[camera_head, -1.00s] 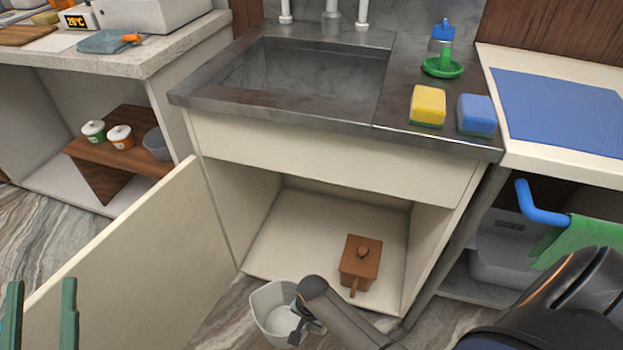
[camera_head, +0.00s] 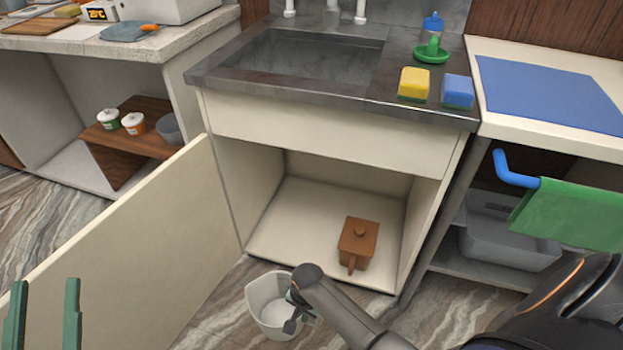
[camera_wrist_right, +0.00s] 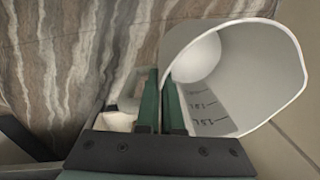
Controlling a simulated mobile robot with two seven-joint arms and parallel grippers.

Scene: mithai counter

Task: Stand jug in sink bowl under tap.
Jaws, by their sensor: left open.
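The jug (camera_head: 262,292) is a pale grey-white open vessel, held in front of the open cupboard under the sink. In the right wrist view the jug (camera_wrist_right: 245,75) shows its open mouth and dark measure marks inside. My left gripper (camera_head: 44,315) is open and empty at the lower left. The empty sink bowl (camera_head: 310,58) is in the dark counter, with the white tap (camera_head: 331,10) behind it, cut off at the top.
The cupboard door (camera_head: 130,255) stands open at left. A brown lidded box (camera_head: 357,240) sits inside the cupboard. A yellow sponge (camera_head: 413,84), a blue sponge (camera_head: 457,90) and a soap bottle (camera_head: 432,35) stand right of the bowl. A green towel (camera_head: 570,215) hangs at right.

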